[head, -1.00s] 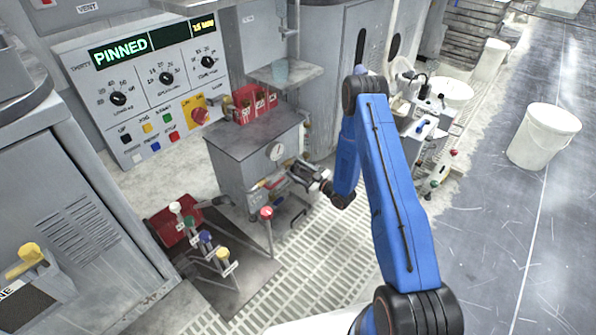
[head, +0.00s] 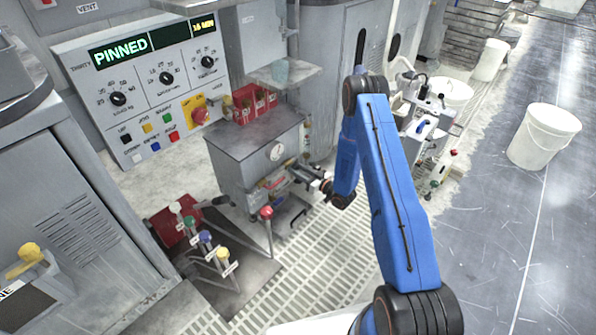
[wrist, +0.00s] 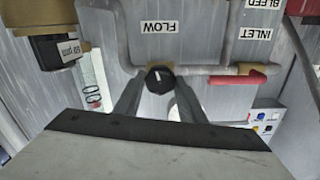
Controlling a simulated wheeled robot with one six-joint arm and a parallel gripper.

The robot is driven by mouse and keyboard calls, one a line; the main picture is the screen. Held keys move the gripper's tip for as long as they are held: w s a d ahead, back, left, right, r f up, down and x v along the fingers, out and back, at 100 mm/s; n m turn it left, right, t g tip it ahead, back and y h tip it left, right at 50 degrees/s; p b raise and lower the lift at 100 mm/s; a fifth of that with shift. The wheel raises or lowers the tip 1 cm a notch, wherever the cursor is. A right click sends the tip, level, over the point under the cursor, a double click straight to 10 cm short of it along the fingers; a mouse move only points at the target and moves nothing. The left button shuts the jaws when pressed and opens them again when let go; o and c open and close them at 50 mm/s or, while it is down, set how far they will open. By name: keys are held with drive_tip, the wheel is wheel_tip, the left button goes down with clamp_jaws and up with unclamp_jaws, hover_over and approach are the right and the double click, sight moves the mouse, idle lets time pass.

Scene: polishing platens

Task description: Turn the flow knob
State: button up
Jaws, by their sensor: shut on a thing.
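The flow knob (wrist: 160,80) is a small black round knob with a pale mark, below the upside-down FLOW label (wrist: 159,27) in the wrist view. My gripper (wrist: 157,88) has a finger on either side of it and is shut on it. In the head view my gripper (head: 297,170) reaches the front of the grey tank cabinet (head: 240,172). The knob cannot be made out there behind the fingers.
A pipe with a red-sleeved lever (wrist: 232,80) runs right of the knob, and a brass fitting (wrist: 40,30) sits at upper left. A round gauge (head: 276,152) is on the cabinet. Colored-top posts (head: 205,238) stand in front. A white bucket (head: 543,136) stands right.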

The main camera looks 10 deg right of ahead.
drive_tip(key=shift+m, duration=1.2)
drive_tip(key=o, duration=1)
drive_tip(key=shift+d, duration=0.1)
drive_tip(key=shift+o, duration=0.2)
drive_tip(key=v, duration=1.7)
drive_tip(key=shift+s, duration=0.2)
drive_tip(key=shift+d, duration=0.1)
